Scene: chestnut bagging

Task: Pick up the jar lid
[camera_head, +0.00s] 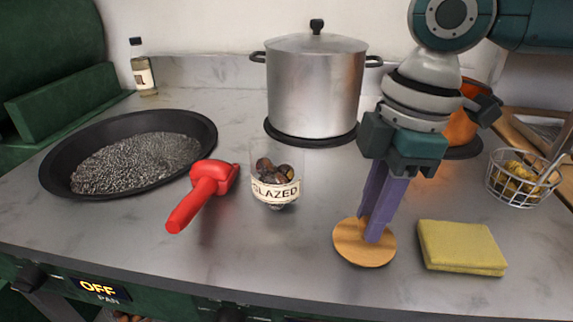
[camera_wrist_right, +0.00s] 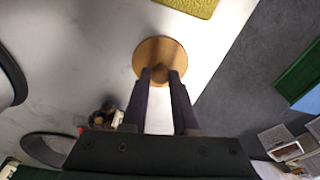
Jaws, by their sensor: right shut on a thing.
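The jar lid (camera_head: 352,249) is a round wooden disc with a knob, at the front of the counter between the jar and the yellow sponge. My right gripper (camera_head: 371,228) comes down from above, its purple fingers shut on the lid's knob. In the right wrist view the lid (camera_wrist_right: 151,48) lies at the fingertips (camera_wrist_right: 160,76), which hide part of the knob. I cannot tell whether the lid touches the counter. The glass jar (camera_head: 276,190), labelled GLAZED, stands open with several dark chestnuts inside. My left gripper is out of view.
A yellow sponge (camera_head: 460,247) lies right of the lid. A red-handled tool (camera_head: 202,193) lies left of the jar. A black pan (camera_head: 206,130) of dark grains, a steel pot (camera_head: 315,90), an orange pot (camera_head: 459,130) and a wire basket (camera_head: 519,196) stand around.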

